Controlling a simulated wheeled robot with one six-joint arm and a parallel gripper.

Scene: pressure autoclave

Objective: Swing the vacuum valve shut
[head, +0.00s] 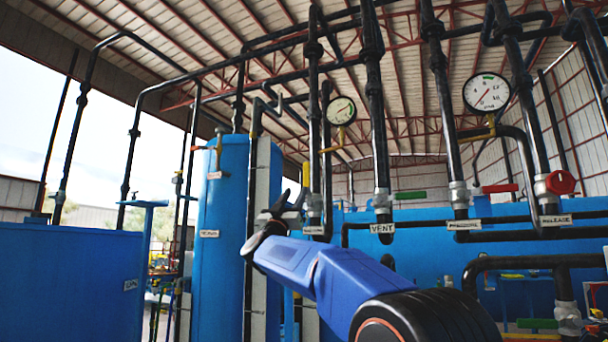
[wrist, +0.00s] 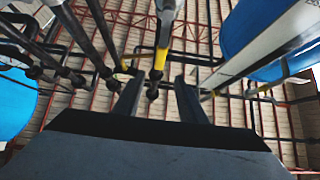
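A yellow valve handle (head: 306,174) stands upright beside a dark vertical pipe, above a small white label (head: 314,230) whose text is too small to read surely. I take it to be the vacuum valve. My gripper (head: 291,194) is open just below and left of it in the head view, its fingers pointing up. In the wrist view the two dark fingers (wrist: 158,76) stand apart with nothing held. A yellow handle (wrist: 161,58) shows between and beyond the fingertips; contact cannot be told. The valve body is partly hidden by pipes.
To the right are a green handle (head: 410,195) near the VENT label (head: 382,228), a red handle (head: 499,188) and a red round knob (head: 561,182). Two gauges (head: 341,111) (head: 487,93) hang above. A blue tank (head: 222,220) stands left. Pipes crowd the gripper.

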